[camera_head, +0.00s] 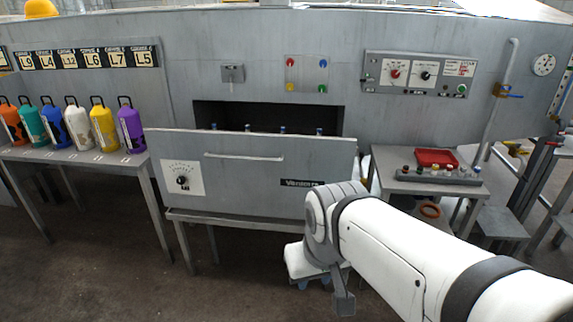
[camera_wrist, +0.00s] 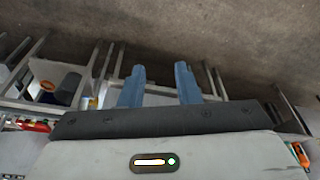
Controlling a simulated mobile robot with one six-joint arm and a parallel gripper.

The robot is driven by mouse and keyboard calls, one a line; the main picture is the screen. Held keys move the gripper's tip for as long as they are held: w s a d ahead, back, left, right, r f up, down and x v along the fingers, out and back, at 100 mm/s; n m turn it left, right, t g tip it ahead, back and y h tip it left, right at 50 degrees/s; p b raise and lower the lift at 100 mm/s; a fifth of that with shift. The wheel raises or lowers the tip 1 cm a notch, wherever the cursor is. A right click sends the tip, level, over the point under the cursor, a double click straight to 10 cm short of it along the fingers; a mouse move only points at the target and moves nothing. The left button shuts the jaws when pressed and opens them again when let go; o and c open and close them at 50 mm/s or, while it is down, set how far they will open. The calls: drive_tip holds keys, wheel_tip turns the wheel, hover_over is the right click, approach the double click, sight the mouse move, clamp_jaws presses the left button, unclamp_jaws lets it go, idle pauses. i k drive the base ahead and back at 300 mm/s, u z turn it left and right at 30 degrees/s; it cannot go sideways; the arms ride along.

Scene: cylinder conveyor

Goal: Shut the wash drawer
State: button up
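The wash drawer (camera_head: 245,204) is a wide grey metal front with a long horizontal handle (camera_head: 244,156), a dial plate at its left and a dark label at its right. It stands out from the machine, with the dark opening (camera_head: 268,115) showing behind its top edge. Tops of several small items show inside. My gripper (camera_head: 313,285) is low in front of the drawer's right part, below the front panel and mostly behind my arm. In the wrist view its two blue fingers (camera_wrist: 160,88) are apart with nothing held between them. The handle is not touched.
A bench with several coloured bottles (camera_head: 77,124) stands at the left. A small table (camera_head: 408,187) at the right holds a red tray (camera_head: 437,157). A control panel (camera_head: 419,74) is on the machine wall. The floor (camera_head: 90,275) at front left is clear.

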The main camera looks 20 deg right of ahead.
sight(271, 174)
drive_tip(key=z, duration=0.05)
drive_tip(key=i, duration=1)
drive_tip(key=z, duration=0.1)
